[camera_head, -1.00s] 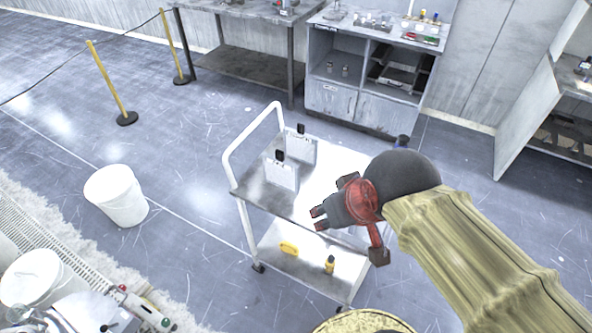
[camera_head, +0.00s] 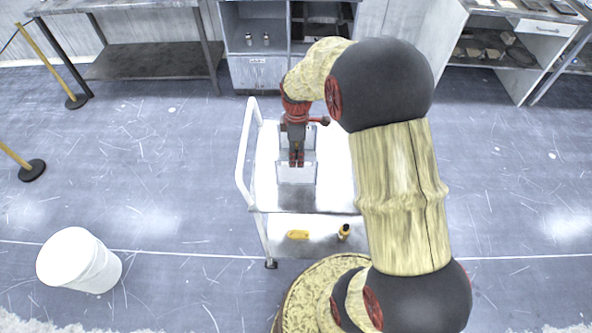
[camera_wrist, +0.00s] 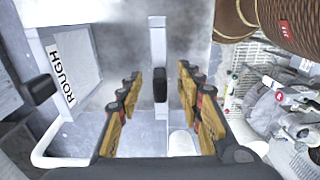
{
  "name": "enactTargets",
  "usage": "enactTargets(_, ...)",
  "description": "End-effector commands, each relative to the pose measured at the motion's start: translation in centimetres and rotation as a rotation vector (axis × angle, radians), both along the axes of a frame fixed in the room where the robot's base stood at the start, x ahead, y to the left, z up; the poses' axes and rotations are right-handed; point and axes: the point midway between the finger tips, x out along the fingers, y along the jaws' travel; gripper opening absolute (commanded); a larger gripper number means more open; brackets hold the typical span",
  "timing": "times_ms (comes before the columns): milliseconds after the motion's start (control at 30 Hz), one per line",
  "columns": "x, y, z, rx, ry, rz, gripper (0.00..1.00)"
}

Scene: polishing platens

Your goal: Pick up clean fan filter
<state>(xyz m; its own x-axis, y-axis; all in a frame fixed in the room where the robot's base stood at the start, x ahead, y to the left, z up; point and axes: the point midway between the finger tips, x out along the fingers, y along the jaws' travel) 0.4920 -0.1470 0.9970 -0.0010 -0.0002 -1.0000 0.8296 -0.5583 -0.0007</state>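Two flat white panels with black handles, apparently the fan filters, stand upright on the top shelf of a white cart (camera_head: 335,190). The near panel (camera_head: 296,174) is below my gripper (camera_head: 297,160) in the head view. The far one is mostly hidden behind my gripper. In the wrist view, one panel (camera_wrist: 158,45) is seen edge-on, its black handle (camera_wrist: 160,85) between the fingers of my open gripper (camera_wrist: 160,100), with gaps on both sides. The other panel (camera_wrist: 68,75), at the left, reads "ROUGH". No "clean" label is legible.
A yellow item (camera_head: 298,234) and a small yellow-black bottle (camera_head: 343,231) lie on the cart's lower shelf. A white bucket (camera_head: 78,262) stands on the floor at left. A grey cabinet (camera_head: 258,70) stands behind the cart.

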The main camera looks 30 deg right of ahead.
Motion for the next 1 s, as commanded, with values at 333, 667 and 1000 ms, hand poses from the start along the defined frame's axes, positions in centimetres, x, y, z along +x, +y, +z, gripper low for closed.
enactTargets(333, 0.0, 0.2, -3.6, 0.001, 0.003, -0.001, 0.36)
enactTargets(667, 0.2, 0.1, -6.2, -0.001, -0.001, -0.002, 0.36)
enactTargets(1000, 0.2, 0.1, -6.1, 0.0, 0.0, -0.002, 0.23)
